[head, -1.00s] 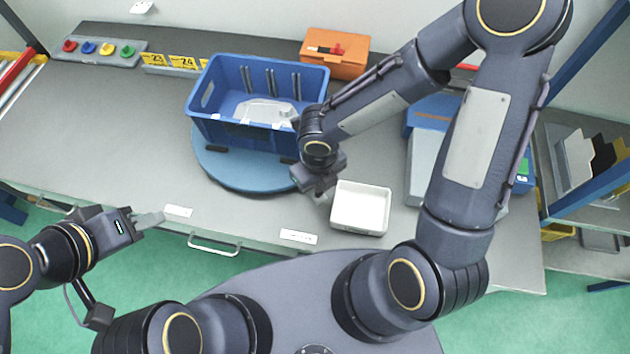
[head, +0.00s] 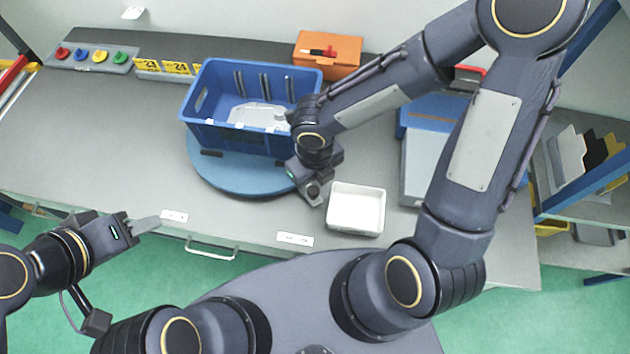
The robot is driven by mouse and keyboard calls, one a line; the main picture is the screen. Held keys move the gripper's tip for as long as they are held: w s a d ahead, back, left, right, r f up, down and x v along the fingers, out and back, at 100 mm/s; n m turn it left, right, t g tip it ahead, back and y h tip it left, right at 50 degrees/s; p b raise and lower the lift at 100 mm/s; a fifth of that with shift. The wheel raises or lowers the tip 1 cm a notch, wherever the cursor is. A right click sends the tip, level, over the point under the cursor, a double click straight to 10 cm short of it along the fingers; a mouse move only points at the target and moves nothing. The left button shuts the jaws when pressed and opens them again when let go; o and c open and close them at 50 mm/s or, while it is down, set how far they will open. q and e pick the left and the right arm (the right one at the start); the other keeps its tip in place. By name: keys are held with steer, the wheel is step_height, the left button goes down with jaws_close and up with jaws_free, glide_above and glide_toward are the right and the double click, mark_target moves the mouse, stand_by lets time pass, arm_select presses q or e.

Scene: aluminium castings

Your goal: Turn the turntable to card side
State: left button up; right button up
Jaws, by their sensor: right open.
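The round blue turntable (head: 232,182) lies on the grey bench and carries a blue crate (head: 222,137) with a pale grey casting (head: 258,116) in it. Small dark blocks show on the turntable's near edge. My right gripper (head: 312,192) is at the turntable's right front edge, pointing down beside the crate's corner; it is open. Whether it touches the turntable rim I cannot tell. My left gripper (head: 145,224) is off the bench's front edge at the lower left, away from the turntable; the gap between its fingers cannot be made out.
A white tray (head: 356,210) stands just right of my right gripper. An orange box (head: 327,54) is behind the crate. A strip with coloured knobs (head: 92,58) and yellow number cards (head: 165,68) lie at the back left. The bench's left part is clear.

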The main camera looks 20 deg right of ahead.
step_height(320, 180, up, 5)
steer(key=shift+p, duration=0.3)
stand_by(0.4)
